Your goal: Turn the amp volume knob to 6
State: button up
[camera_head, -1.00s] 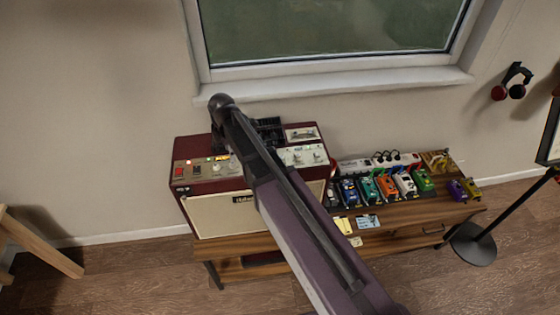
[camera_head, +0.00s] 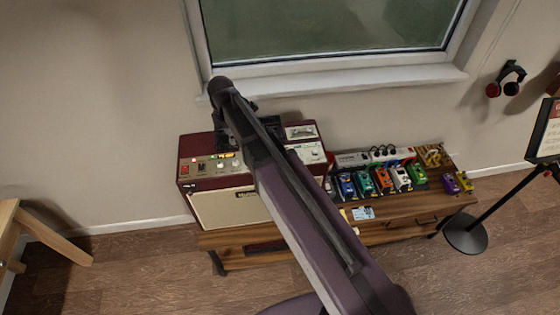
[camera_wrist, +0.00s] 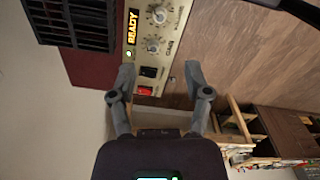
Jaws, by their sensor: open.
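The amp (camera_head: 225,205) is a dark red box with a cream grille, standing on a wooden bench. Its control panel (camera_head: 205,166) faces up and shows small knobs and lit lamps. In the wrist view the panel has two silver knobs (camera_wrist: 153,44) with dials, an orange "READY" display (camera_wrist: 131,27), a black switch (camera_wrist: 148,72) and a red switch (camera_wrist: 145,90). The knob labels and settings are too small to read surely. My gripper (camera_wrist: 159,76) is open and empty, with its fingers spread on either side of the switches in the picture. My arm hides part of the amp.
Several coloured pedals (camera_head: 380,180) sit on the wooden bench (camera_head: 415,207), right of the amp. A black slatted vent (camera_wrist: 75,20) adjoins the panel. A window sill (camera_head: 350,88) is behind. A stand (camera_head: 467,235) is at right, a wooden stool (camera_head: 40,240) at left.

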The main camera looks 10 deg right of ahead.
jog(key=s+d+f+m+b, duration=0.4)
jog(key=d+m, duration=0.3)
jog(key=s+d+f+m+b, duration=0.4)
jog(key=s+d+m, duration=0.1)
jog(key=d+m, duration=0.2)
jog(key=shift+s+d+m, duration=0.3)
jog(key=shift+d+m, duration=0.1)
jog(key=shift+m, duration=0.1)
dwell(0.4)
jog(key=shift+f+b, duration=0.1)
jog(key=shift+b, duration=0.2)
jog(key=s+d+f+m+b, duration=0.3)
jog(key=s+d+m, duration=0.1)
jog(key=m, duration=0.1)
jog(key=shift+s+d+m, duration=0.2)
jog(key=shift+d+m, duration=0.1)
jog(key=shift+f, duration=0.1)
dwell(1.1)
